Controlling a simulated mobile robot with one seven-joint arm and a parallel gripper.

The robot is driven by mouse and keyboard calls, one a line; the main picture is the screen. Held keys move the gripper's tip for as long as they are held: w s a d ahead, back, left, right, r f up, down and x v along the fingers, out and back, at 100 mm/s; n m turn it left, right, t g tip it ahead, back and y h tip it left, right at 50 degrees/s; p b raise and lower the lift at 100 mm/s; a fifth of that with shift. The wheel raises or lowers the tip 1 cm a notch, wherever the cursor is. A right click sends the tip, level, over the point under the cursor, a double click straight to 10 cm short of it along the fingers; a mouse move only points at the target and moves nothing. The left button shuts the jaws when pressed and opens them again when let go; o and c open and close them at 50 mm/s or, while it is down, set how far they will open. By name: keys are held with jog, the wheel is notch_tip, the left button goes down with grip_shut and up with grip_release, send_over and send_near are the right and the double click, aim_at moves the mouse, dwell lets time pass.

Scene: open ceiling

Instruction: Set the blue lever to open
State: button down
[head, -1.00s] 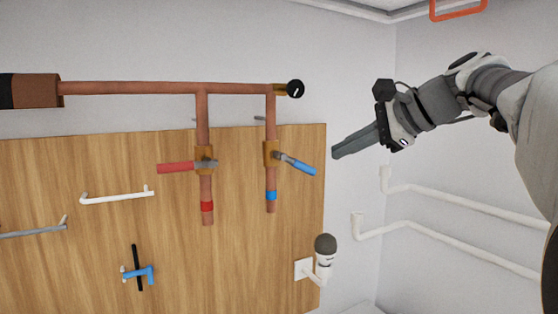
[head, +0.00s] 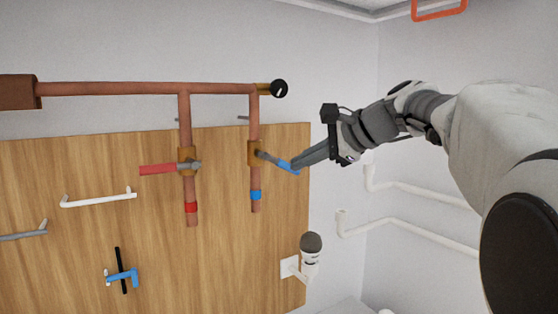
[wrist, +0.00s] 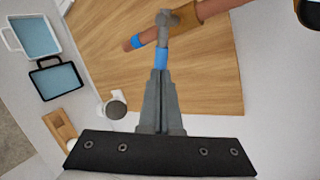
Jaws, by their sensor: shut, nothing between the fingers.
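The blue lever (head: 285,165) is on the right vertical copper pipe, at a brass valve body (head: 254,153). It sticks out to the right of the pipe and slants down, across the pipe's line. My gripper (head: 297,164) is shut with nothing between its fingers. Its fingertips are at the blue end of the lever in the head view and overlap it there. In the wrist view the shut fingers (wrist: 160,76) point at the lever's blue sleeve (wrist: 160,57), which partly shows beyond the tips. Whether they touch cannot be told.
A red lever (head: 158,169) sits on the left pipe. A dial gauge (head: 279,88) is above right. A white wall fitting with a grey cap (head: 311,243) is below. White pipes (head: 400,221) run along the right wall.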

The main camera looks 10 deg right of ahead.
jog(key=shift+f+m+y, duration=0.3)
jog(key=shift+f+y, duration=0.05)
jog(key=shift+y, duration=0.05)
jog(key=s+a+f+m+y, duration=0.1)
jog(key=a+f+m+y, duration=0.3)
jog(key=m+y, duration=0.1)
jog(key=shift+s+f+m+y+p, duration=0.3)
jog(key=shift+s+m+y, duration=0.1)
jog(key=shift+m, duration=0.4)
dwell(0.5)
dwell(0.5)
